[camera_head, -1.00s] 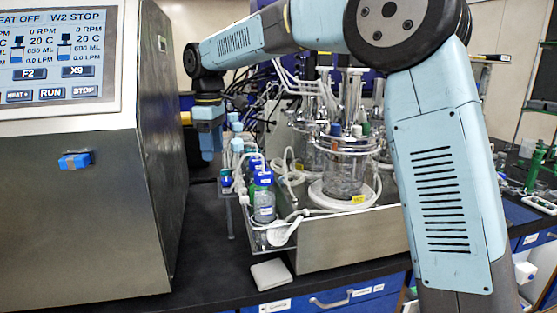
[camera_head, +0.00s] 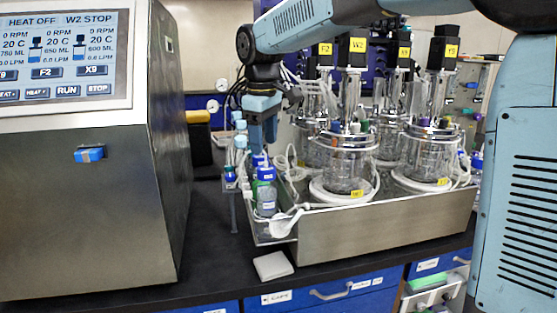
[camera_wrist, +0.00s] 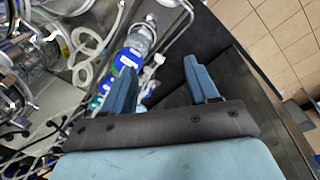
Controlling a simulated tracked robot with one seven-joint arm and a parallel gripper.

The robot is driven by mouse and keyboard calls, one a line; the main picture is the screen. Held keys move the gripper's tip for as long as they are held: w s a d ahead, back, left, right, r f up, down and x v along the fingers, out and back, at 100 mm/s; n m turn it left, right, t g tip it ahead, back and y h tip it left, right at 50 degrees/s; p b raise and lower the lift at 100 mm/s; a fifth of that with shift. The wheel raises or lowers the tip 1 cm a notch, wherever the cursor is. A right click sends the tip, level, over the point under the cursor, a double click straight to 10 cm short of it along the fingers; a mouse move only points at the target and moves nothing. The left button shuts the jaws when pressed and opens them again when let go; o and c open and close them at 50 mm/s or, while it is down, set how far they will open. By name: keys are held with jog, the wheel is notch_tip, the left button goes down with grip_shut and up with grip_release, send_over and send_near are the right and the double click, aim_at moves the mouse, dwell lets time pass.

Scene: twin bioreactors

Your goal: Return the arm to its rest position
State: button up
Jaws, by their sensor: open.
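My arm (camera_head: 290,25) reaches in from the right across the top of the head view, with its forearm over the bioreactor tray. My gripper (camera_head: 262,140) hangs fingers-down just above or in front of the blue-capped bottles (camera_head: 265,192); its exact depth there is unclear. In the wrist view my gripper (camera_wrist: 160,75) shows two blue fingers spread apart with nothing between them. The blue-capped bottles (camera_wrist: 128,58) lie close beside the left finger in that view.
The control console (camera_head: 90,200) stands at the left. Glass vessels (camera_head: 345,165) fill the metal tray (camera_head: 390,228) at the right. A white pad (camera_head: 272,265) lies on the black bench (camera_head: 150,295) near its front edge, above blue drawers (camera_head: 330,295).

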jog(key=s+d+m+t, duration=0.1)
jog(key=s+d+m, duration=0.2)
jog(key=s+d, duration=0.45)
jog(key=s+d+m+t, duration=0.1)
jog(key=s+d+m, duration=0.3)
jog(key=d, duration=0.6)
jog(key=s+d+f+m+t, duration=0.2)
jog(key=s+d+f+m, duration=0.3)
jog(key=s+d+f, duration=0.2)
jog(key=shift+s+d, duration=1.3)
jog(key=shift+s, duration=0.8)
jog(key=shift+f, duration=0.1)
jog(key=shift+c, duration=0.3)
